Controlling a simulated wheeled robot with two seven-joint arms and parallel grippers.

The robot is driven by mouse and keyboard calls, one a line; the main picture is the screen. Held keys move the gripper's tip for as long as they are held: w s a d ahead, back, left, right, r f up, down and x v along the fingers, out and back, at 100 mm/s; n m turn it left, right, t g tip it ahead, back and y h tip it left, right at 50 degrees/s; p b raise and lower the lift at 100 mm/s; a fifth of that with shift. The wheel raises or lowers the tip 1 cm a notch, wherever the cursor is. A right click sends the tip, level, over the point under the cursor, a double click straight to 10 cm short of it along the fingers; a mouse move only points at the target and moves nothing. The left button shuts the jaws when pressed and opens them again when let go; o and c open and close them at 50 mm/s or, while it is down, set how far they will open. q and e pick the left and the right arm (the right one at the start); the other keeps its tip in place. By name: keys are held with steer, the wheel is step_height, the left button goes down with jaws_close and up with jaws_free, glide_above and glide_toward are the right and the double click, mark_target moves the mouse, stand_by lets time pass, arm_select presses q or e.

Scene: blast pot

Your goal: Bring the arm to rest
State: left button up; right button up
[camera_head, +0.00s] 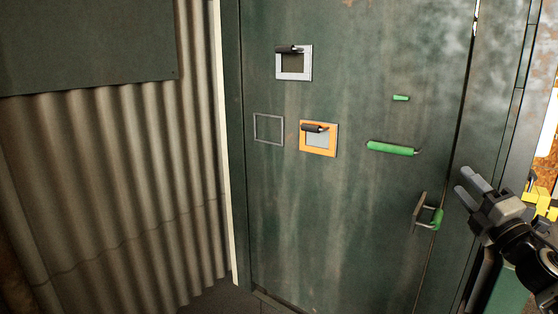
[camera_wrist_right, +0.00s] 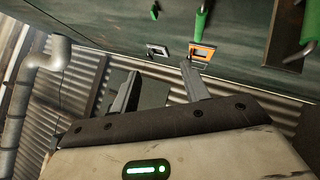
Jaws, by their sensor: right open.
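My right gripper (camera_head: 468,182) is at the right side of the head view, in front of the right edge of a dark green metal door (camera_head: 350,230). Its two fingers are apart with nothing between them. In the right wrist view the gripper (camera_wrist_right: 160,88) also shows its two fingers spread and empty. A door handle with a green grip (camera_head: 436,218) is just left of and below the fingertips in the head view; I see a gap between them in the picture. My left gripper is not in view.
The door carries a white-framed plate (camera_head: 307,64), an orange-framed plate (camera_head: 318,151), an empty grey outline (camera_head: 268,143) and a green bar (camera_head: 390,148). A corrugated wall (camera_head: 110,190) stands at left. A yellow object (camera_head: 541,203) is at far right. A grey pipe (camera_wrist_right: 60,55) shows in the wrist view.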

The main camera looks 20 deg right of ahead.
steer(key=s+a+f+m+g+p, duration=0.2)
steer(key=a+f+m+g, duration=0.4)
steer(key=a+f+m, duration=0.95)
steer(key=s+a+f+m+g+y, duration=0.1)
steer(key=s+a+f, duration=0.3)
steer(key=a, duration=0.4)
steer(key=s+a+f+m+g+y, duration=0.1)
steer(key=s+a+f, duration=0.3)
steer(key=a, duration=0.4)
steer(key=s+a+f+m+g+y+p, duration=0.1)
steer(key=s+a+f+g+y, duration=0.2)
steer(key=s+a+f, duration=0.2)
steer(key=a+f, duration=0.1)
steer(key=a, duration=0.2)
steer(key=shift+a+f+g, duration=0.2)
steer(key=shift+a+g, duration=0.1)
steer(key=shift+a, duration=0.1)
steer(key=shift+w+y, duration=0.1)
steer(key=shift+y, duration=0.2)
